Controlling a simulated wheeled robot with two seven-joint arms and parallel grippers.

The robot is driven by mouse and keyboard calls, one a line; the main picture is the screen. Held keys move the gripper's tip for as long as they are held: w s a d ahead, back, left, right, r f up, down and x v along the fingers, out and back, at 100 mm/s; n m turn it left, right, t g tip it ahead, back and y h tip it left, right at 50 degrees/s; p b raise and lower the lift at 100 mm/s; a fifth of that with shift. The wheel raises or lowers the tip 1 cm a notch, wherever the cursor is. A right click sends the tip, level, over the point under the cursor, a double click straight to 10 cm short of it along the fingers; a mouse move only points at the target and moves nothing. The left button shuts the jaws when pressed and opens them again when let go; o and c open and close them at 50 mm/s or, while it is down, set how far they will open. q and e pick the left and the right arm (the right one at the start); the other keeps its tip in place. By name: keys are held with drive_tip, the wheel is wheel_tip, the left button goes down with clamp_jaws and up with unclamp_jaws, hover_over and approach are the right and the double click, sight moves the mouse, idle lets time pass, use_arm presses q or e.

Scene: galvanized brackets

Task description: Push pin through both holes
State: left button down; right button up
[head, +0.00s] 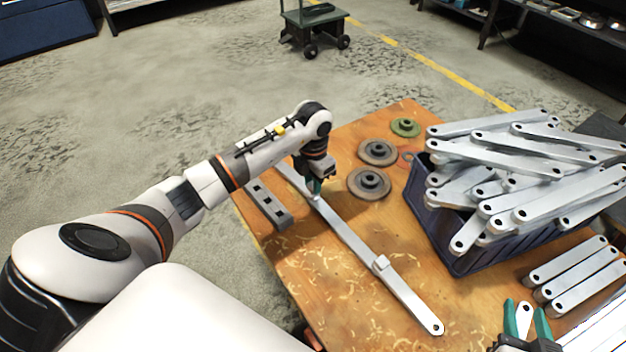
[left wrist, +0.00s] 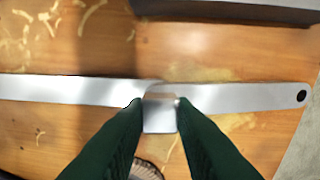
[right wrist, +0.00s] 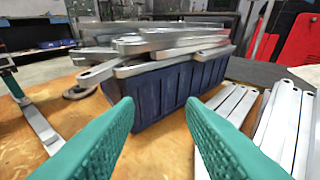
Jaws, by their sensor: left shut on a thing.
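Two long flat galvanized brackets, a near one (head: 350,237) and a far one (left wrist: 240,97), lie roughly end to end on the table. They meet under my left gripper (head: 315,188). In the left wrist view its fingers are shut on a small metal piece (left wrist: 160,115) at that joint; whether this is the pin I cannot tell. The far bracket's end hole shows in that view. A small light block (head: 381,264) sits on the near bracket, whose end hole is at its near end. My right gripper (head: 524,322) is open and empty, fingers wide apart in the right wrist view (right wrist: 160,130).
A blue crate (head: 432,218) heaped with brackets (head: 540,150) stands on the right of the wooden table (head: 335,275). Loose brackets (head: 570,265) lie in front of it. Round flanged parts (head: 370,183) lie behind; a slotted grey bar (head: 268,207) lies left.

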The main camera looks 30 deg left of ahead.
use_arm(q)
drive_tip(key=shift+f+b, duration=0.35)
drive_tip(key=shift+f, duration=0.3)
use_arm(e)
drive_tip(key=shift+w+a+r+t+y, duration=0.2)
drive_tip(key=shift+r+t, duration=0.15)
drive_tip(key=shift+r, duration=0.15)
drive_tip(key=shift+w+a+r+t+y, duration=0.1)
drive_tip(key=shift+w+r+t, duration=0.05)
drive_tip(key=shift+r+t, duration=0.3)
drive_tip(key=shift+w+a+r+t+y, duration=0.1)
drive_tip(key=shift+w+a+r+t, duration=0.15)
drive_tip(key=shift+r, duration=0.3)
drive_tip(key=shift+d, duration=0.1)
use_arm(q)
drive_tip(key=c, duration=1.1)
unclamp_jaws()
drive_tip(key=shift+c, duration=0.2)
